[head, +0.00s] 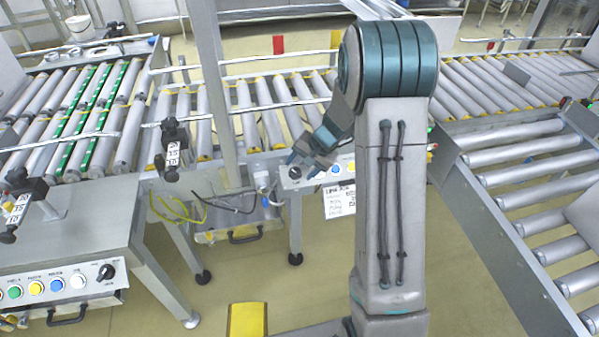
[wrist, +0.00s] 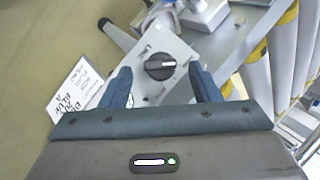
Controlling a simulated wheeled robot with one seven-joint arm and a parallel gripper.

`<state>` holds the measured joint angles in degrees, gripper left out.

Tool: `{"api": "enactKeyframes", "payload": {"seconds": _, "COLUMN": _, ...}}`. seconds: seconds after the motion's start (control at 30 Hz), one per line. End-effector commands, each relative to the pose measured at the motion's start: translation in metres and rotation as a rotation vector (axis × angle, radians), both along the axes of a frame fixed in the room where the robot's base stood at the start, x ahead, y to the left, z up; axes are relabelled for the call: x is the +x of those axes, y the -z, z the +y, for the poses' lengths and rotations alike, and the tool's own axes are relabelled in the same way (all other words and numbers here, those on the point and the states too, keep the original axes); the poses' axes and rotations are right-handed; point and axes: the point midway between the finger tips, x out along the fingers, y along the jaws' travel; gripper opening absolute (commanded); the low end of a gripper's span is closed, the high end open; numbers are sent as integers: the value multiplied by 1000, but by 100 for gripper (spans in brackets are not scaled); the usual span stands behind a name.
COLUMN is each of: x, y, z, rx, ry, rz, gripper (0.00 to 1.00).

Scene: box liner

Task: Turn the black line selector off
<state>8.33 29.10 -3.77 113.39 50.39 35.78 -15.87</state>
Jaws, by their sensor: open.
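The black line selector (wrist: 160,66) is a round knob with a pale pointer mark on a light grey panel (wrist: 158,44). In the wrist view it sits ahead of my gripper, between the two blue fingers. My gripper (wrist: 162,85) is open, with a finger on either side of the knob's line; I cannot tell whether they touch it. In the head view my gripper (head: 308,160) is over the panel, and the knob (head: 295,173) shows just below the fingers. A printed white sign (head: 340,201) hangs below the panel.
Roller conveyors (head: 280,98) run behind the panel, with another (head: 530,150) at the right. A second control panel (head: 60,285) with coloured buttons and its own black knob (head: 106,272) stands at the left. A grey post (head: 213,90) rises left of my arm.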

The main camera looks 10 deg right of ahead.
Motion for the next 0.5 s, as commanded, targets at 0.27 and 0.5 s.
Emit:
{"api": "enactKeyframes", "payload": {"seconds": 0.27, "x": 6, "y": 18, "z": 7, "rx": -1, "ry": 0, "rz": -1, "gripper": 56}}
{"api": "enactKeyframes", "payload": {"seconds": 0.5, "x": 6, "y": 18, "z": 8, "rx": -1, "ry": 0, "rz": -1, "gripper": 56}}
